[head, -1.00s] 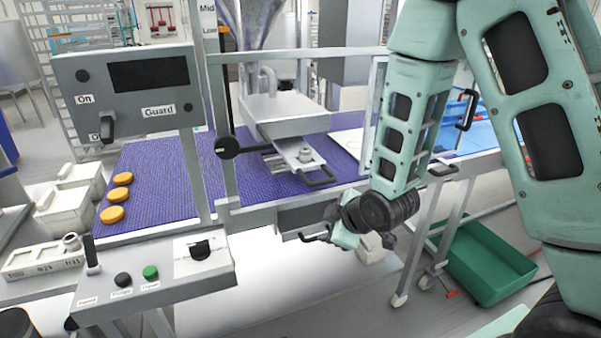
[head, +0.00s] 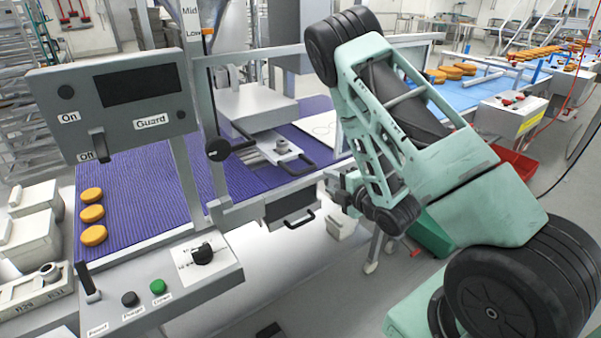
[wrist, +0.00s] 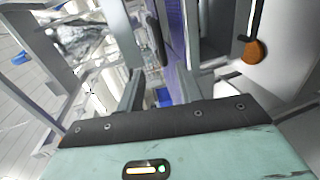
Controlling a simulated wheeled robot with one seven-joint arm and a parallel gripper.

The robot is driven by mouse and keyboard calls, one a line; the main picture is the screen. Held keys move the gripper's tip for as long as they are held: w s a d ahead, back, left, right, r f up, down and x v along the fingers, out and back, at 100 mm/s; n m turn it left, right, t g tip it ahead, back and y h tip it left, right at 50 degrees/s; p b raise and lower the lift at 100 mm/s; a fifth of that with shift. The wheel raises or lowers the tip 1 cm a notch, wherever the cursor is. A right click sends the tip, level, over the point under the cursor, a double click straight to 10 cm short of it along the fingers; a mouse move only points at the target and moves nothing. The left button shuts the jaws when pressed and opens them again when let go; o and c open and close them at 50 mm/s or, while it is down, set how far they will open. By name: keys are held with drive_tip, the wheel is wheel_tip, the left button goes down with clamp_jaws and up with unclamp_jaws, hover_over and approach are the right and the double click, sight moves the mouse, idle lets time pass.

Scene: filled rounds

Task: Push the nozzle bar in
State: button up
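The nozzle bar (head: 276,149) is a flat metal slide with a black handle (head: 298,165). In the head view it sticks out toward the front from under the grey depositor block (head: 255,108), above the purple belt. My gripper (head: 332,184) is at the front rail, to the right of and below the bar's handle, apart from it; my arm partly hides it. In the wrist view the two grey fingers (wrist: 160,85) stand apart with nothing held between them. A dark upright handle shows beyond them; I cannot tell whether it is the nozzle bar's.
A grey drawer with a black handle (head: 299,219) hangs below the rail. A black-knobbed lever (head: 218,149) and guard post stand left of the bar. The control box (head: 150,285) is at front left. Orange rounds (head: 92,214) lie on the purple belt (head: 130,200).

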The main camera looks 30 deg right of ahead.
sight(307, 171)
drive_tip(key=w+b, duration=0.1)
drive_tip(key=b, duration=0.3)
drive_tip(key=w+f+b, duration=0.1)
drive_tip(key=b, duration=0.4)
drive_tip(key=shift+w+f, duration=0.1)
drive_tip(key=shift+w, duration=0.1)
drive_tip(key=shift+b, duration=0.6)
drive_tip(key=x, duration=0.4)
drive_tip(key=p+x, duration=0.1)
drive_tip(key=x, duration=0.6)
drive_tip(key=shift+w+p, duration=0.3)
drive_tip(key=shift+w, duration=0.05)
clamp_jaws()
